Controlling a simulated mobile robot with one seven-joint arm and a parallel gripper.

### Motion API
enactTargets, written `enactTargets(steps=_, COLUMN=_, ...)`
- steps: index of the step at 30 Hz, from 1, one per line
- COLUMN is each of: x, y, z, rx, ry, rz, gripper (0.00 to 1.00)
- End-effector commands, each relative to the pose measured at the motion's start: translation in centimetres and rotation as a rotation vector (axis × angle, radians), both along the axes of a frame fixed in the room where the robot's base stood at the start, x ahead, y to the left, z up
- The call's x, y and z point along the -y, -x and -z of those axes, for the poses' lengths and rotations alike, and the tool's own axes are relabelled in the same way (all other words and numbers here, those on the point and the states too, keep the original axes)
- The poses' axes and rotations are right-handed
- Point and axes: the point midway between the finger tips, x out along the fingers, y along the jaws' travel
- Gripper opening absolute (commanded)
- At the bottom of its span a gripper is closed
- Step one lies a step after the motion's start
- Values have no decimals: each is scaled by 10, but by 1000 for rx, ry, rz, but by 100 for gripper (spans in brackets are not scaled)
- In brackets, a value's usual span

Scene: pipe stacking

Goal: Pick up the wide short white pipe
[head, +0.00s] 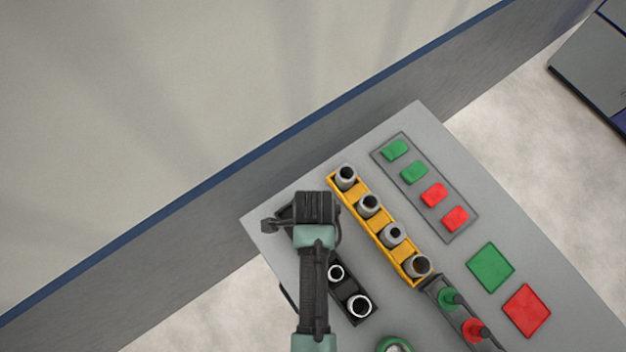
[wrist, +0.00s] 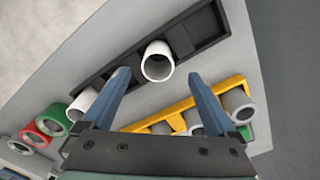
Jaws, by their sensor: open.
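Two white pipes stand in a black tray (head: 347,288). The wrist view shows one white pipe (wrist: 157,62) ahead of and between my fingertips, and another white pipe (wrist: 82,102) at left, partly hidden by my left finger. Their heights are hard to judge. My gripper (wrist: 158,78) is open and empty. In the head view my gripper (head: 316,200) hangs over the far part of the black tray and hides it.
A yellow tray (head: 380,237) with several grey pipes runs alongside on the right. A grey tray (head: 466,228) holds green and red blocks. Green (head: 490,267) and red (head: 526,310) squares lie at right. A green pipe (head: 395,344) is near the bottom edge.

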Motion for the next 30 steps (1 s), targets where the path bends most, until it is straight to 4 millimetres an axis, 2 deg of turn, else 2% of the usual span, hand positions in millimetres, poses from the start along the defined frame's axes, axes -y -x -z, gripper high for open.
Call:
enactTargets(steps=12, x=-1, y=4, z=45, rx=-1, ry=0, rz=1, gripper=92)
enactTargets(steps=21, x=-1, y=4, z=49, rx=0, ry=0, rz=0, gripper=92)
enactTargets(steps=23, x=-1, y=4, z=49, rx=0, ry=0, rz=0, gripper=84)
enactTargets(steps=30, x=-1, y=4, z=49, rx=0, ry=0, rz=0, gripper=40)
